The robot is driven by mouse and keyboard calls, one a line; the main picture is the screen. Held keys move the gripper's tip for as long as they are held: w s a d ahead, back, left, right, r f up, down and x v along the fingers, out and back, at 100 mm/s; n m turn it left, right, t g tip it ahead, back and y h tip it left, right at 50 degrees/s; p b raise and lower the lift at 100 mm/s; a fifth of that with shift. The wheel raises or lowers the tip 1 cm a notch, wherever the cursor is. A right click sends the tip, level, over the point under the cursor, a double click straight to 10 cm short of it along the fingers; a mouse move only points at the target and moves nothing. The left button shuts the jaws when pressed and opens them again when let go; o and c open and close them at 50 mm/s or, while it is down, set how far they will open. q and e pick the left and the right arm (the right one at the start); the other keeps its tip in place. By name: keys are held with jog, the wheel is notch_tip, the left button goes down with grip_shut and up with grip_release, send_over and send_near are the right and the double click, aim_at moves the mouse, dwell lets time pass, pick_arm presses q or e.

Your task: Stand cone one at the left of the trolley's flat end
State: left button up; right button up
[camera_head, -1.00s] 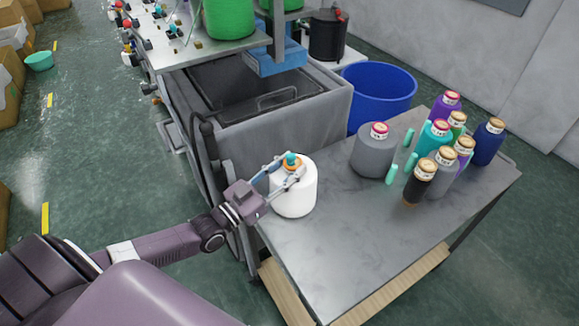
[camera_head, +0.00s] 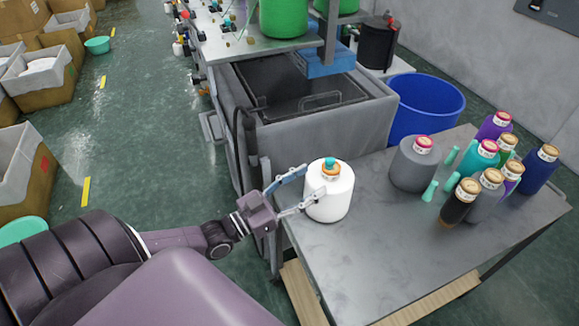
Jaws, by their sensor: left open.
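A white cone (camera_head: 330,200) with an orange and teal top stands upright on the grey metal trolley (camera_head: 385,255), near its left edge. My left gripper (camera_head: 298,190) is open just left of the white cone, its fingers spread; the lower fingertip is close to the cone's side, and I cannot tell whether it touches. My right gripper is not in view. I cannot read which cone is marked one.
A larger grey cone (camera_head: 410,168) and several coloured cones, with a black one (camera_head: 459,204) in front, stand farther right on the trolley. The trolley's front is clear.

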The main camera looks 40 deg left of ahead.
pick_arm(q)
jog(key=shift+v, duration=2.9)
